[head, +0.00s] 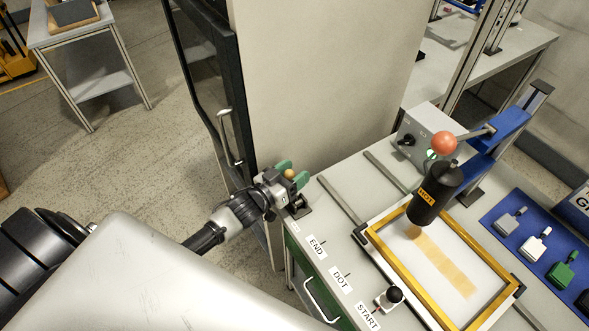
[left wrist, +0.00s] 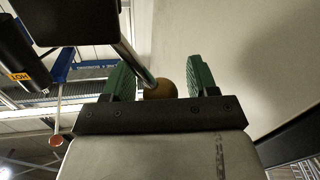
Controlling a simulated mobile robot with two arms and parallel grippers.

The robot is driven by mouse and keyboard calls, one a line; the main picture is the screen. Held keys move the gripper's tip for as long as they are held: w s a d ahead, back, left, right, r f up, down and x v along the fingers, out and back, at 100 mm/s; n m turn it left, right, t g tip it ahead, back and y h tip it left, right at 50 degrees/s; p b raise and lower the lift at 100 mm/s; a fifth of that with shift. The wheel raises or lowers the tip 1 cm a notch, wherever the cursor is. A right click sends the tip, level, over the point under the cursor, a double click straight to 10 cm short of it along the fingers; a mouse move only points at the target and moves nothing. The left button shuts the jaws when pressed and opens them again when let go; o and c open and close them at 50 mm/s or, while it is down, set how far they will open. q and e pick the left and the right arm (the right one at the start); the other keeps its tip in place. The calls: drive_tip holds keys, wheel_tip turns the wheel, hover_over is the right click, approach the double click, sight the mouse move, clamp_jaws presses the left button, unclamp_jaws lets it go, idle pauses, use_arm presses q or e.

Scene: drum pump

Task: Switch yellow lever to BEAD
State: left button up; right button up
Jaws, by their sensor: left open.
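The yellow lever shows as a yellow-brown ball knob (head: 290,173) at the left corner of the worktable, above a dark base (head: 298,208). In the left wrist view the same knob (left wrist: 160,89) sits between the green fingers, with a gap on each side, and a metal rod (left wrist: 133,62) runs from it. My left gripper (head: 293,171) is open around the knob, not closed on it. The gripper hides much of the lever's shaft. Labels END (head: 317,247), DOT (head: 340,282) and START (head: 367,316) are readable; no BEAD label is readable. My right gripper is not in view.
A black HOT cylinder (head: 434,193) hangs over a yellow frame (head: 376,237) on the worktable. A red ball handle (head: 444,143), a grey control box (head: 425,132) and a black-knobbed joystick (head: 391,297) are nearby. A tall pale panel (head: 320,80) stands just behind the gripper.

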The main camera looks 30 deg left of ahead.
use_arm(q)
drive_tip(key=shift+w+d, duration=0.1)
drive_tip(key=shift+w, duration=0.15)
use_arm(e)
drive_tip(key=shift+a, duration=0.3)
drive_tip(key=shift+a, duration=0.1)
use_arm(q)
clamp_jaws()
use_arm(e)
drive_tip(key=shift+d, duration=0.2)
